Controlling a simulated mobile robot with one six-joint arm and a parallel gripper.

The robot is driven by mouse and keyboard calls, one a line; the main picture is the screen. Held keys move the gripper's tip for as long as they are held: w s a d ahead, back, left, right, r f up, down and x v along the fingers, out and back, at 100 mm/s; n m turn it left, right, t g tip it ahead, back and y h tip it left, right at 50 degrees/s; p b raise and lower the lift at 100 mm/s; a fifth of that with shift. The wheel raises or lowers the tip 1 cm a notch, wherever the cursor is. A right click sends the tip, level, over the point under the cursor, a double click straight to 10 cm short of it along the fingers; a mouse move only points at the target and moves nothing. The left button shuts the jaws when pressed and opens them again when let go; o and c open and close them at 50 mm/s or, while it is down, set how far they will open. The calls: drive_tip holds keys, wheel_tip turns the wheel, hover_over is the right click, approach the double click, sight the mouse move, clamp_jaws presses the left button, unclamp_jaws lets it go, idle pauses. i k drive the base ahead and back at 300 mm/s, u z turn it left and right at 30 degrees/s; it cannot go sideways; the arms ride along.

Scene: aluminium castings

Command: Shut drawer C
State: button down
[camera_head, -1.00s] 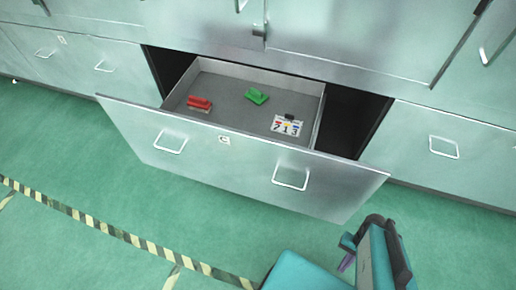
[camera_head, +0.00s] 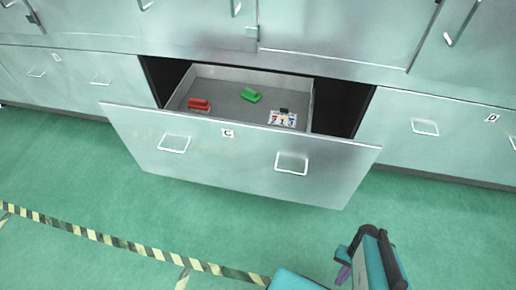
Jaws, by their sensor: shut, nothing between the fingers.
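Drawer C (camera_head: 235,160) is pulled well out of the cabinet row. Its wide metal front has two handles, a left one (camera_head: 174,144) and a right one (camera_head: 291,162), with a label "C" (camera_head: 228,133) between them. Inside lie a red object (camera_head: 199,104), a green object (camera_head: 251,96) and a white numbered card (camera_head: 283,118) with a dark clip. My gripper (camera_head: 343,275) is at the lower right, in front of and below the drawer front, apart from it. Its purple fingertips are small in view and look shut, with nothing held.
Closed drawers flank it, one at left (camera_head: 70,80) and drawer D (camera_head: 450,130) at right. Cabinet doors (camera_head: 335,30) are above. The green floor (camera_head: 80,190) in front is clear, with a striped yellow-black line (camera_head: 130,240) across it.

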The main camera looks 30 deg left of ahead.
sight(234, 147)
drive_tip(key=k, duration=1.1)
drive_tip(key=u, duration=3.9)
drive_tip(key=i, duration=0.1)
drive_tip(key=z, duration=2.1)
drive_tip(key=i, duration=1)
drive_tip(key=u, duration=0.05)
